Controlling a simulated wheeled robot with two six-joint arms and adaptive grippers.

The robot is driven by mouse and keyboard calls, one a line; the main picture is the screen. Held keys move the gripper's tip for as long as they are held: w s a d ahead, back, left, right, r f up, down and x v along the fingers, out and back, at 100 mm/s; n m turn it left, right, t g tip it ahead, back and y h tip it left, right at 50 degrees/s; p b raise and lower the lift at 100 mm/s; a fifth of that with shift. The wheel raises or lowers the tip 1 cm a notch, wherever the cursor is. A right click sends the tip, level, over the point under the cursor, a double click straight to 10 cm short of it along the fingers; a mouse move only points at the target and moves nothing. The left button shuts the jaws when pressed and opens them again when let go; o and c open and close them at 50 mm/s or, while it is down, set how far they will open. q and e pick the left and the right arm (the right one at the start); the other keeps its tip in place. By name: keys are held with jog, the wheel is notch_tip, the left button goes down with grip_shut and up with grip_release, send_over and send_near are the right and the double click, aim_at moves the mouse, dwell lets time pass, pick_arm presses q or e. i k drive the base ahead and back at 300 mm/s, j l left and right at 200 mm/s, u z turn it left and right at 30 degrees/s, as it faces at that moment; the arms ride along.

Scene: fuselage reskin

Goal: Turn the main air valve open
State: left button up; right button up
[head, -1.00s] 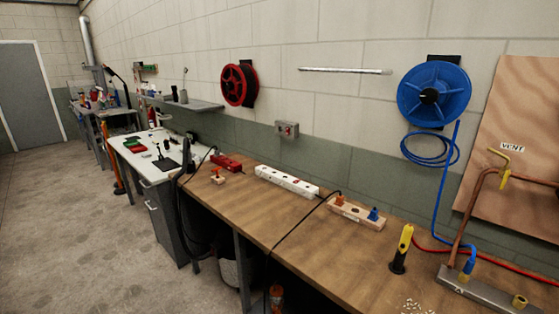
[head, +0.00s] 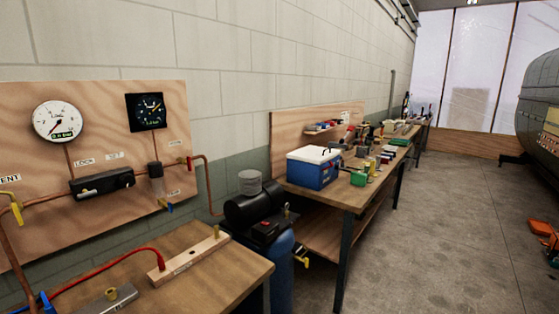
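A wooden panel (head: 95,105) with air fittings is fixed to the wall at the left of the head view. A copper pipe (head: 205,180) leaves its right side and runs down towards a compressor (head: 255,210). A small red handle (head: 189,163) sits on this pipe at the panel's right edge; it may be the main air valve, but the label near it is too small to read. A yellow vent handle (head: 16,207) is at the far left, and a blue handle (head: 168,207) hangs below a filter bowl (head: 156,180). Neither gripper is in view.
A round white gauge (head: 57,121) and a black dial (head: 147,111) are on the panel. The bench (head: 215,268) in front holds a wooden strip (head: 188,255) and a red hose (head: 110,262). A second table (head: 360,195) carries a blue cooler (head: 314,170).

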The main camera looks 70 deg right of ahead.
aim_at(187, 162)
jog(key=z, duration=1.6)
jog(key=i+l+u, duration=0.95)
jog(key=l, duration=0.2)
jog(key=k, duration=0.1)
